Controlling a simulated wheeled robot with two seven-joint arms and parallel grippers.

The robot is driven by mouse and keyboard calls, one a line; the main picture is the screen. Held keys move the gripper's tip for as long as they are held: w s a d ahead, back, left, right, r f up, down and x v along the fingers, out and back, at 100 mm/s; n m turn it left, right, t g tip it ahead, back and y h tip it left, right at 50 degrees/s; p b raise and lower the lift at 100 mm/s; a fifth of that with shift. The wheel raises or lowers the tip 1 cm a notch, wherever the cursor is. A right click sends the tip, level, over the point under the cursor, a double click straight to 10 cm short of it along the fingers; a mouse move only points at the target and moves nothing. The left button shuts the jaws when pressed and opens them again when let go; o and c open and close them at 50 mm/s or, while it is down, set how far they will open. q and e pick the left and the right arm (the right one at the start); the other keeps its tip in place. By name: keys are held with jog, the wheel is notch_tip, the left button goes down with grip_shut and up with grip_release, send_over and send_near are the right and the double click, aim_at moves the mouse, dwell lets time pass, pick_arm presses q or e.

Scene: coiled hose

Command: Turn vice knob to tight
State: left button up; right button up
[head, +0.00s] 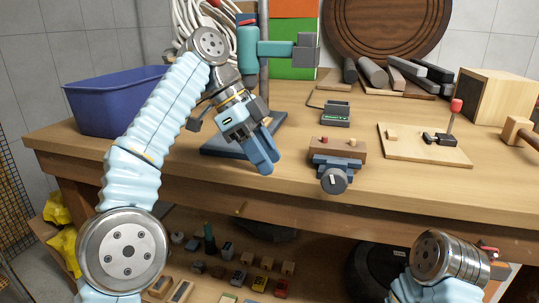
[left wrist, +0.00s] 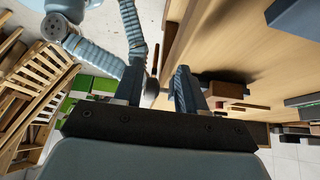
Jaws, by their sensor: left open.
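A blue bin (head: 110,100) stands at the table's left. Behind the vice is a small device with a green panel (head: 336,114). A board with a red-tipped lever (head: 455,118) lies to the right. A teal drill press (head: 270,48) stands behind my left gripper. Several small items fill the shelf below.

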aim_at(335, 179)
pick_arm(q)
jog(key=s+d+f+g+h, duration=0.1)
jog(key=d+h, duration=0.2)
jog(key=d, duration=0.1)
jog(key=s+d+f+g+h, duration=0.1)
jog(key=d+h, duration=0.3)
jog(key=s+d+f+g+h, duration=0.1)
jog(key=d+h, duration=0.3)
jog(key=shift+s+d+f, duration=0.1)
jog(key=shift+s+d, duration=0.15)
jog(key=shift+c, duration=0.3)
jog(key=c, duration=0.6)
